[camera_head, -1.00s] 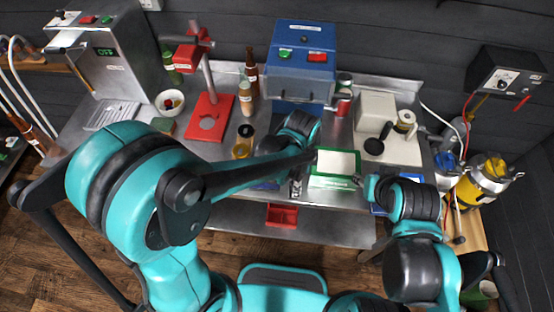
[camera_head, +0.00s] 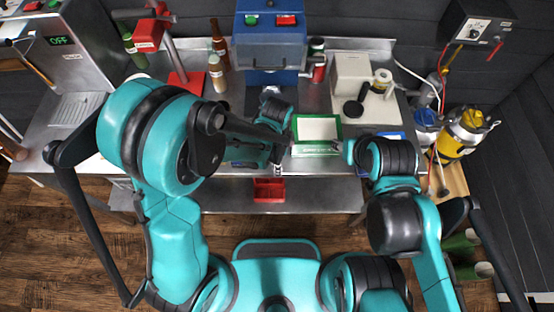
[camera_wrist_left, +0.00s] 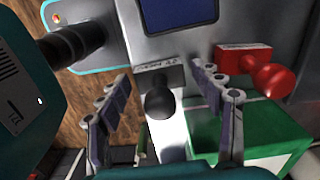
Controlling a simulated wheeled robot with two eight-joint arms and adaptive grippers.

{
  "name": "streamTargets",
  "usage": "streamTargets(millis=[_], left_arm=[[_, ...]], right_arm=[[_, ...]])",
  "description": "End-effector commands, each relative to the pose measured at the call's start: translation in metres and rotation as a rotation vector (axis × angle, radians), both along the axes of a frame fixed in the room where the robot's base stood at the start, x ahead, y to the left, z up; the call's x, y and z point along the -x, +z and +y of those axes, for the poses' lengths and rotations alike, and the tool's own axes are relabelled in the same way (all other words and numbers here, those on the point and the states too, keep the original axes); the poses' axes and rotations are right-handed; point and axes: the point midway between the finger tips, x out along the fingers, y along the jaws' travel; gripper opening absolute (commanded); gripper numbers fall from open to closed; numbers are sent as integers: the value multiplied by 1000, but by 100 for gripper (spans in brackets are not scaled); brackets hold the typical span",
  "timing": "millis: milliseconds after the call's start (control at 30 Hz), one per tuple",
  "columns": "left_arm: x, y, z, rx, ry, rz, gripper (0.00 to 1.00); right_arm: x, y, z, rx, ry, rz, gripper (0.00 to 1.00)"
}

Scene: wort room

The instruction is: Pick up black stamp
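A black rounded knob (camera_wrist_left: 160,100) with a white label above it shows in the left wrist view, probably the black stamp. It lies between the two fingers of my left gripper (camera_wrist_left: 161,76); a gap shows on both sides, so the gripper is open. A red stamp-like handle (camera_wrist_left: 270,78) with a label sits just right of the right finger. In the head view my left gripper (camera_head: 277,164) is over the bench front, left of the green box, and the black knob is hidden there by my arm. My right gripper (camera_head: 350,152) is right of the box; its fingers are unclear.
A green-edged box with a white top (camera_head: 317,130) stands beside my left gripper. A blue machine (camera_head: 270,40) stands behind. A red bin (camera_head: 269,190) is on the lower shelf. A pale scale-like device (camera_head: 375,105) and a yellow canister (camera_head: 462,132) are at right.

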Motion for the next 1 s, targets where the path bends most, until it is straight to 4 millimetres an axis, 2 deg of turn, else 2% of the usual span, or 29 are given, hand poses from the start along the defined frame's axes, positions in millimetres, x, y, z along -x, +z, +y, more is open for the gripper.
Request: streamTargets(millis=[33,133,467,567,900,1000], left_arm=[[0,0,0,0,0,0,46],[0,0,0,0,0,0,20],[0,1,0,0,0,0,19],[0,8,0,0,0,0,19],[0,75,0,0,0,0,19],[0,89,0,0,0,0,19]], right_arm=[[0,0,0,0,0,0,40],[0,0,0,0,0,0,40],[0,0,0,0,0,0,40],[0,3,0,0,0,0,40],[0,23,0,0,0,0,40],[0,26,0,0,0,0,40]])
